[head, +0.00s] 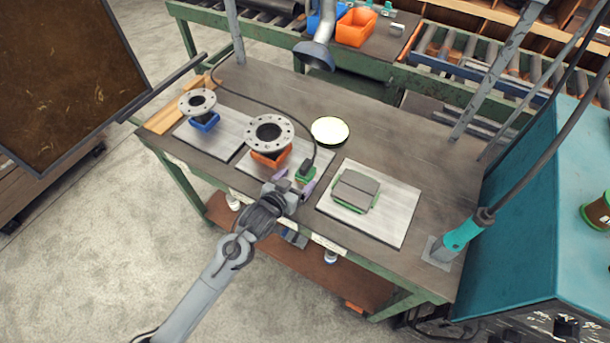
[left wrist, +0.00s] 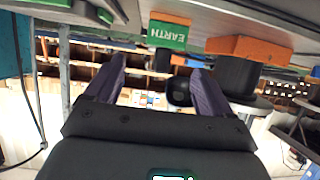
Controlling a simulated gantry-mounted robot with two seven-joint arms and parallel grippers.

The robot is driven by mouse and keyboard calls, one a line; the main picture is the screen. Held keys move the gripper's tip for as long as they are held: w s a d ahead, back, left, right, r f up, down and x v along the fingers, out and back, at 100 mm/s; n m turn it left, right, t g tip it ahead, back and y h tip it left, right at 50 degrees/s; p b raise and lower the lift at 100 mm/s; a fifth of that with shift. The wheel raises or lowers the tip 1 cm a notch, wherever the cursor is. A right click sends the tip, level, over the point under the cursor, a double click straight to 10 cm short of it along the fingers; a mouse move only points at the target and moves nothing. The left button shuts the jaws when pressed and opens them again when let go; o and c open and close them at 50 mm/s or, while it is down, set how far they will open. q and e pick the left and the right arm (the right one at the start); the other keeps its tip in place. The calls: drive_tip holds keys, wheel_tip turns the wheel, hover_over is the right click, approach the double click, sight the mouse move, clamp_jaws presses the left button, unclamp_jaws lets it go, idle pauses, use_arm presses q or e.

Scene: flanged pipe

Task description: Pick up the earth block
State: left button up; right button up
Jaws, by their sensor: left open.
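The green earth block (head: 306,171), with a dark cable rising from it, sits on the middle metal plate at the near side of the bench. In the left wrist view its green face reads "EARTH" upside down (left wrist: 167,36). My left gripper (head: 293,182) is open, its purple fingers spread on the near side of the block. The left wrist view shows the space between the fingertips (left wrist: 160,66) empty, with the block beyond them. I cannot tell how large the gap to the block is. My right gripper is not in view.
A flanged pipe (head: 269,132) stands in an orange holder just left of the block, and a smaller flange (head: 197,101) stands farther left. A grey stack (head: 355,190) lies on the right plate. A pale round disc (head: 330,130) lies behind.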

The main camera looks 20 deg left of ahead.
sight(302, 173)
use_arm(q)
drive_tip(key=shift+b+x, duration=0.5)
drive_tip(key=shift+x, duration=3.25)
drive_tip(key=shift+a, duration=0.15)
drive_tip(key=shift+c, duration=0.5)
drive_tip(key=c, duration=1.4)
drive_tip(key=shift+r, duration=0.1)
clamp_jaws()
